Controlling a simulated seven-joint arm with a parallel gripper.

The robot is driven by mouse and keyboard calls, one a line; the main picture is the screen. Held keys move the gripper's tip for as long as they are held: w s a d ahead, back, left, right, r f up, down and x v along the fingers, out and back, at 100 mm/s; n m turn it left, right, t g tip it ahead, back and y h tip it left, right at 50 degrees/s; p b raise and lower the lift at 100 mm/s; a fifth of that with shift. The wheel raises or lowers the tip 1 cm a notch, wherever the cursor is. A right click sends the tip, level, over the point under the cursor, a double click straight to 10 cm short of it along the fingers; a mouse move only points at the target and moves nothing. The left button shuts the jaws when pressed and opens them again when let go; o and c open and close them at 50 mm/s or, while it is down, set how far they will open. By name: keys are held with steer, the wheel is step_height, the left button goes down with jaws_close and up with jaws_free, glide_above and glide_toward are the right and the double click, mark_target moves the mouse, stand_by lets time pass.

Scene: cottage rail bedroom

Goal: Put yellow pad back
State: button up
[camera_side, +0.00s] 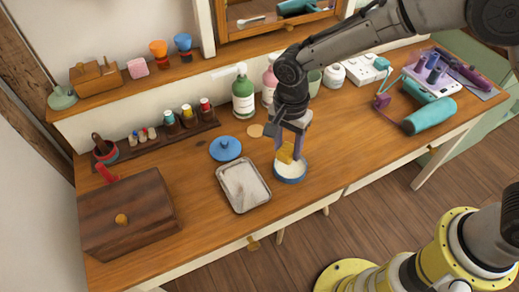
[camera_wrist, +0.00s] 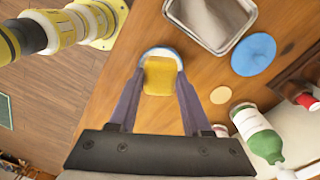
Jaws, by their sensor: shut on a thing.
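The yellow pad (camera_side: 285,153) is held between the fingers of my gripper (camera_side: 290,142), which points down. In the wrist view the pad (camera_wrist: 160,76) sits between the two fingertips (camera_wrist: 158,84). A round blue tin with a pale inside (camera_side: 290,179) is open directly beneath the pad. The pad's lower edge is over the tin's opening; I cannot tell whether it touches the inside. In the wrist view the tin's rim (camera_wrist: 161,51) shows past the pad, which hides most of it. A blue lid with a knob (camera_side: 225,148) lies on the desk to the left.
A metal tray (camera_side: 243,186) lies left of the tin. A flat tan disc (camera_side: 255,131) and a green bottle (camera_side: 243,95) are behind. A wooden box (camera_side: 128,214) stands far left, a teal hair dryer (camera_side: 430,116) right. The desk in front of the tin is clear.

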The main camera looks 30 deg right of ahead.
steer(key=s+d+r+m, duration=0.1)
steer(key=d+r, duration=0.2)
steer(key=d, duration=0.2)
glide_above(261, 149)
steer(key=f, duration=0.8)
steer(key=shift+s+d+f, duration=0.1)
steer(key=shift+s+f, duration=0.2)
steer(key=shift+s, duration=0.1)
steer(key=shift+w+f, duration=0.4)
steer(key=shift+f, duration=0.15)
steer(key=shift+a+f, duration=0.2)
steer(key=shift+f, duration=1.35)
steer(key=shift+f, duration=0.1)
steer(key=o, duration=1.2)
